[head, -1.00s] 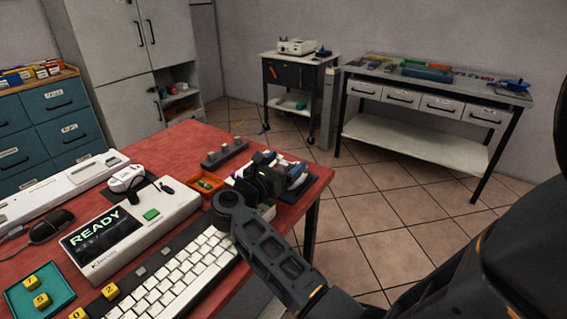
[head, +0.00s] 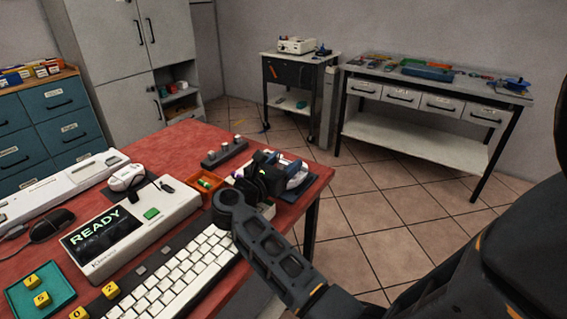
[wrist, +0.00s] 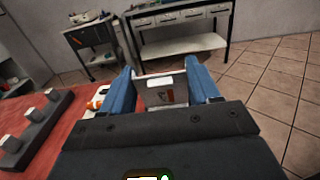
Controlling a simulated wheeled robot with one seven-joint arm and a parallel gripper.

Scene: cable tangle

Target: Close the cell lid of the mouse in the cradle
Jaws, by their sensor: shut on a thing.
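My gripper (wrist: 160,84) reaches over the far right corner of the red table. It also shows in the head view (head: 283,173), partly hidden by my wrist. Its two blue fingers stand apart and are shut on a pale, wide piece (wrist: 160,76) between them. That piece seems to belong to the white mouse in the cradle; whether it is the cell lid or the mouse's body I cannot tell. Just below it, a white surface shows a dark opening with a brownish patch (wrist: 168,96). The cradle is mostly hidden by my gripper.
A grey block with several pegs (wrist: 40,125) and a small orange tray (head: 205,187) lie left of my gripper. Another white mouse (head: 127,177) sits behind the READY console (head: 120,225). A keyboard (head: 180,268) lies in front. Beyond the table edge is open floor.

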